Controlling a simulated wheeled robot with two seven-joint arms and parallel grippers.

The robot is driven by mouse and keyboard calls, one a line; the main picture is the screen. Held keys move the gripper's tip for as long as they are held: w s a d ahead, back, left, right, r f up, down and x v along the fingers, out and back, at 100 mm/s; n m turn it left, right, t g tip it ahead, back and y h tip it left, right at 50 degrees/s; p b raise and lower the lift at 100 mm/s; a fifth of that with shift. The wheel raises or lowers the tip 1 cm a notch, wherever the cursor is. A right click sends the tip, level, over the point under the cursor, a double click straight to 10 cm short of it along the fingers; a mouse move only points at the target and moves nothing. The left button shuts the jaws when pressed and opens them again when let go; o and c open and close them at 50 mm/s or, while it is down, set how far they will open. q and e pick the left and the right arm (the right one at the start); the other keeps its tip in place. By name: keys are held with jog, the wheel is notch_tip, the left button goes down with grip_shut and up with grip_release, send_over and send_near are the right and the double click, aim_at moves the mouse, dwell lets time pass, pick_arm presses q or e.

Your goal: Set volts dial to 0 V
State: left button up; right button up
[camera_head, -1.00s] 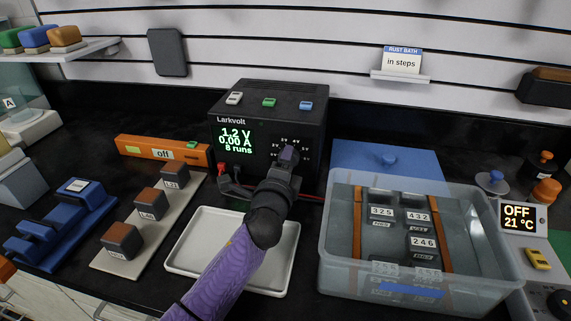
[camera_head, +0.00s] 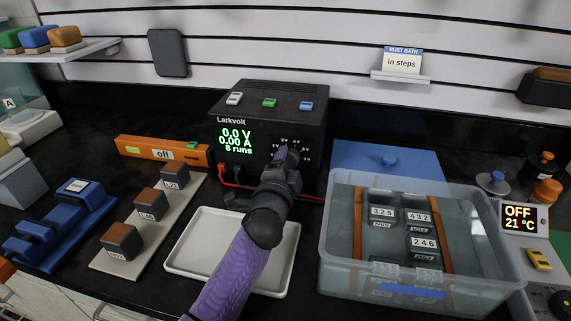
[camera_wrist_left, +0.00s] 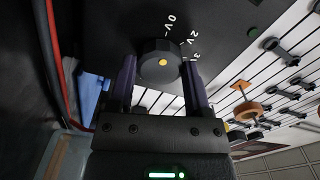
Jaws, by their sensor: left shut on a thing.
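The black power supply (camera_head: 268,100) marked Larkvolt stands on the bench in the head view. Its green display (camera_head: 236,140) reads 0.0 V, 0.00 A and 8 runs. The volts dial (camera_wrist_left: 160,58) is a dark round knob with a yellow centre in the left wrist view, with 0V, 2V and further marks around it. My left gripper (camera_head: 287,157) is at the dial, which it mostly hides in the head view. In the left wrist view its fingers (camera_wrist_left: 158,75) are shut on the dial from both sides. My right gripper is not in view.
A white tray (camera_head: 190,262) lies below my left arm. A clear water bath (camera_head: 335,255) with several labelled blocks stands to the right. Red and black leads (camera_head: 228,178) run at the supply's front. An orange bar (camera_head: 135,147) marked off lies left.

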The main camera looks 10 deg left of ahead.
pick_arm(q)
jog(key=shift+f, duration=0.1)
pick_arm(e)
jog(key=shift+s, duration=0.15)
pick_arm(q)
jog(key=o, duration=1.3)
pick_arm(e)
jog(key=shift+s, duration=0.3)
pick_arm(q)
jog(key=shift+s, duration=0.15)
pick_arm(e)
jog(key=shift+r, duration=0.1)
pick_arm(q)
jog(key=s+p, duration=0.3)
jog(key=s, duration=0.6)
jog(key=shift+s, duration=0.35)
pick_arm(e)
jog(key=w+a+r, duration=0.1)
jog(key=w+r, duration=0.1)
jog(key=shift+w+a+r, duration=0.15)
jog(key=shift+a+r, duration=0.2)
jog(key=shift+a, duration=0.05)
